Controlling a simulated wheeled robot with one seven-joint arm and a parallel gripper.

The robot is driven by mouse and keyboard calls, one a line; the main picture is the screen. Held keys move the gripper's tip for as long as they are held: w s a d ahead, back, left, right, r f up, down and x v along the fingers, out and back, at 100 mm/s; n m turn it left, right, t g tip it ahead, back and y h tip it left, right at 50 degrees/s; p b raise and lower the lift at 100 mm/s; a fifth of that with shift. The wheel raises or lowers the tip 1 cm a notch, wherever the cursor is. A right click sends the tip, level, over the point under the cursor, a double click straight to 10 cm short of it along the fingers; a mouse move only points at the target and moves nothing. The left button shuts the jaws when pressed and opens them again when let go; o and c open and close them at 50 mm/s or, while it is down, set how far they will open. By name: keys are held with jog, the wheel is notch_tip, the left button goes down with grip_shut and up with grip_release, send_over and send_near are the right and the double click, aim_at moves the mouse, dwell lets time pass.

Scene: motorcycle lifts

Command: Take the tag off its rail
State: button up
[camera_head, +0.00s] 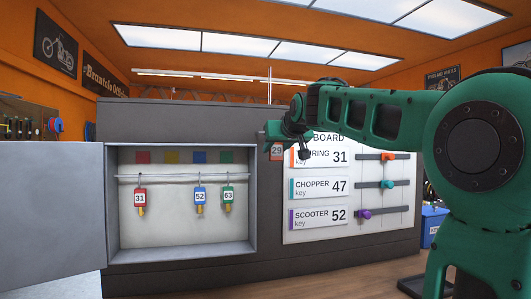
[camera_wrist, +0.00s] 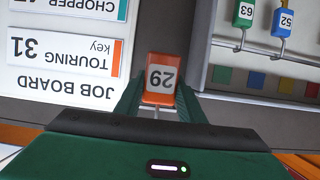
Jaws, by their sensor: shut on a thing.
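My gripper (camera_head: 275,138) is shut on an orange tag with the number 29 (camera_wrist: 161,79), which sits between its two green fingers in the wrist view. In the head view this tag (camera_head: 277,151) hangs below the fingers, in front of the grey panel between the open cabinet and the job board. It is apart from the rail (camera_head: 170,177) inside the cabinet. On that rail hang a red tag 31 (camera_head: 140,197), a blue tag 52 (camera_head: 200,195) and a green tag 63 (camera_head: 228,194). A wide gap lies between tags 31 and 52.
The cabinet (camera_head: 112,205) stands open, its door (camera_head: 50,222) swung out to the left. Coloured squares mark its back wall above the rail.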

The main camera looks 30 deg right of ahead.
jog(key=s+a, duration=0.3)
jog(key=s, duration=0.8)
jog(key=shift+s+a, duration=0.15)
jog(key=shift+s, duration=0.05)
jog(key=shift+r, duration=0.35)
jog(key=s+a, duration=0.3)
jog(key=s, duration=0.8)
jog(key=shift+s+a, duration=0.15)
jog(key=shift+s, duration=0.1)
dwell(1.2)
